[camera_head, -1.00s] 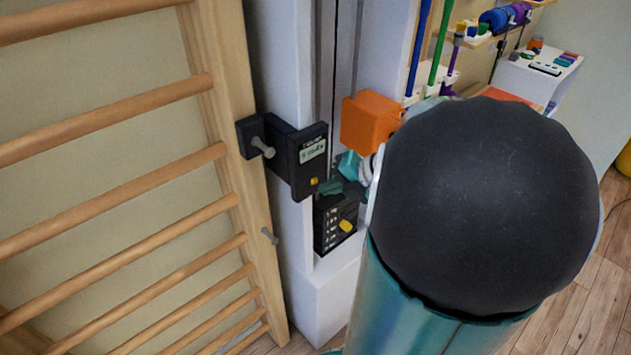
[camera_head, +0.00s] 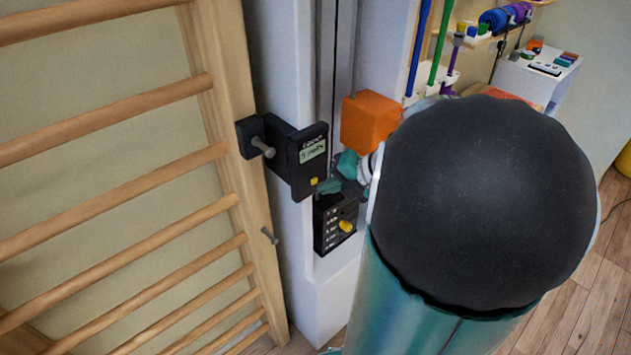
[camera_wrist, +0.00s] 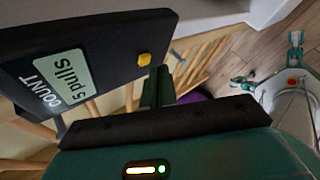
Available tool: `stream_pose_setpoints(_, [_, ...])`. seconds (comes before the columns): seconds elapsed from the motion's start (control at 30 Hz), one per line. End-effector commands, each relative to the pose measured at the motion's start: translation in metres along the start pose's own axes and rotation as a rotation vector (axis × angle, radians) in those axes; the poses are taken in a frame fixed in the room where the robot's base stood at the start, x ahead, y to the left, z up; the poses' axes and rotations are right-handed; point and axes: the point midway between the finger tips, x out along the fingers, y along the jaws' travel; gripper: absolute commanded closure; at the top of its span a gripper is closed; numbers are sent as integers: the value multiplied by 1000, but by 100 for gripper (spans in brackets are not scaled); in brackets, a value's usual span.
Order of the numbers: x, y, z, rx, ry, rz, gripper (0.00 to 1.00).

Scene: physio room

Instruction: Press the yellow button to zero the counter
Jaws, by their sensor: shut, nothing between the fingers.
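In the wrist view the counter (camera_wrist: 100,40) reads "COUNT 5 pulls". Its small yellow button (camera_head: 314,181) is near the lower edge of its face; in the wrist view the yellow button (camera_wrist: 144,59) is clear to see. My gripper (camera_head: 326,186) is shut and empty, its teal fingers close beside the button. In the wrist view my gripper's fingertips (camera_wrist: 158,72) are just below and right of the button. I cannot tell whether they touch it.
A black panel (camera_head: 328,238) with a yellow knob (camera_head: 346,226) sits just below the counter. A wooden wall-bar ladder (camera_head: 222,110) stands at left, with a grey peg (camera_head: 263,147) beside the counter. An orange block (camera_head: 370,121) is at upper right of the counter. My arm hides much of the right side.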

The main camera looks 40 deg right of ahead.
Motion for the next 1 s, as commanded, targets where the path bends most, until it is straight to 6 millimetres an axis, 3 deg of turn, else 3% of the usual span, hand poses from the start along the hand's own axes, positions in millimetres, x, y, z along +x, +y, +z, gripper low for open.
stream_pose_setpoints(1.0, [7,5,5,-1,0,0,100])
